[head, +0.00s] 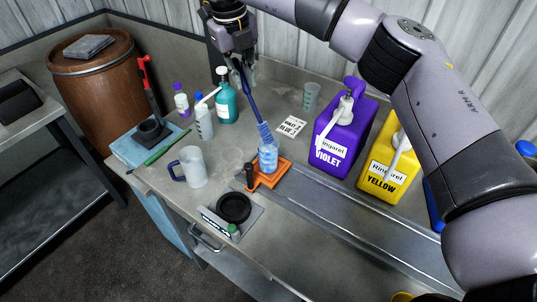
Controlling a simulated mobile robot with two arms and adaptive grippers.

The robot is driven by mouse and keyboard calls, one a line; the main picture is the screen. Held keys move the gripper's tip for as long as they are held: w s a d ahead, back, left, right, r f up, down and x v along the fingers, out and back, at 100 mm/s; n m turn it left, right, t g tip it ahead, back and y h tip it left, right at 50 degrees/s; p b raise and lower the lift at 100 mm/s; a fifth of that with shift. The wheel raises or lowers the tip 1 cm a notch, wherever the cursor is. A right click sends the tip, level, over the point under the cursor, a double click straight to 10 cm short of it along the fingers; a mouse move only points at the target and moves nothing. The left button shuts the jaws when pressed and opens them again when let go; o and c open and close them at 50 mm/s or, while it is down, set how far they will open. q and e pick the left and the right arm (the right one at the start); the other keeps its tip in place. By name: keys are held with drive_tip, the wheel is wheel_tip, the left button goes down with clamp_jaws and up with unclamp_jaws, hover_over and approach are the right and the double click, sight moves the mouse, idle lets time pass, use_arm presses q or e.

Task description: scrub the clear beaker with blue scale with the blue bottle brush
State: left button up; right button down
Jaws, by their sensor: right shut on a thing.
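My right gripper (240,62), at the top of the head view, is shut on the blue bottle brush (250,100). The brush hangs down, slightly tilted, with its bristle head at the lower end. The clear beaker with blue scale (268,158) stands upright on an orange clamp base (285,172), straight below the brush. The bristles overlap the beaker's mouth, and the beaker looks blue inside. I cannot tell how deep the bristles reach. My left gripper is not in view.
A scale (233,208) and a blue-handled jug (192,167) stand in front and left. Violet (345,125) and yellow (388,162) pump containers stand right. A card (291,127), a small beaker (311,97) and a teal bottle (226,100) are behind. A metal trough (330,210) runs right.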

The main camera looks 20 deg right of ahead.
idle(0.5)
